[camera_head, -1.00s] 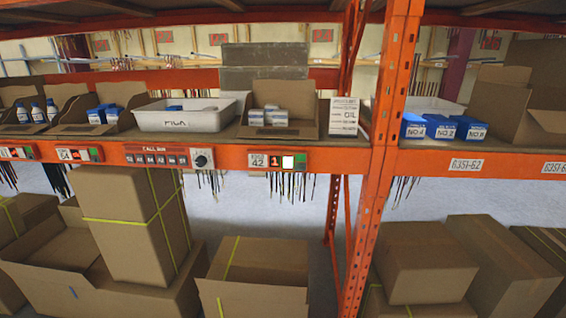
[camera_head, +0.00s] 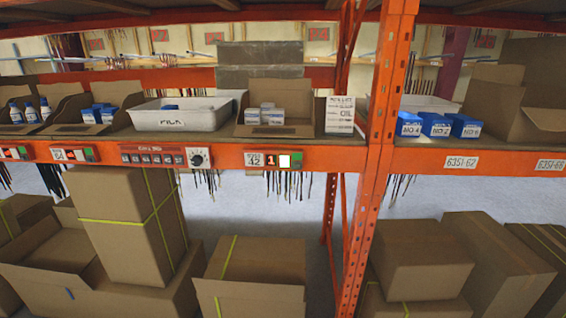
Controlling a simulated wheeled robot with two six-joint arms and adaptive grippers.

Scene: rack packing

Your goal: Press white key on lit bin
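The lit bin is an open cardboard bin (camera_head: 275,131) on the orange rack's shelf, with several small white boxes (camera_head: 265,115) in it. Below it on the orange beam is a label module (camera_head: 255,160) reading 42. Beside the label are a red display (camera_head: 272,160) showing 1, a bright white key (camera_head: 285,161) and a green key (camera_head: 296,161). Neither of my grippers shows in the head view.
A white tray (camera_head: 214,118) stands left of the lit bin and a white OIL box (camera_head: 340,115) right of it. An orange upright (camera_head: 388,110) stands further right. A row of keys with a black knob (camera_head: 197,157) sits left on the beam. Cardboard boxes (camera_head: 130,215) fill the space below.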

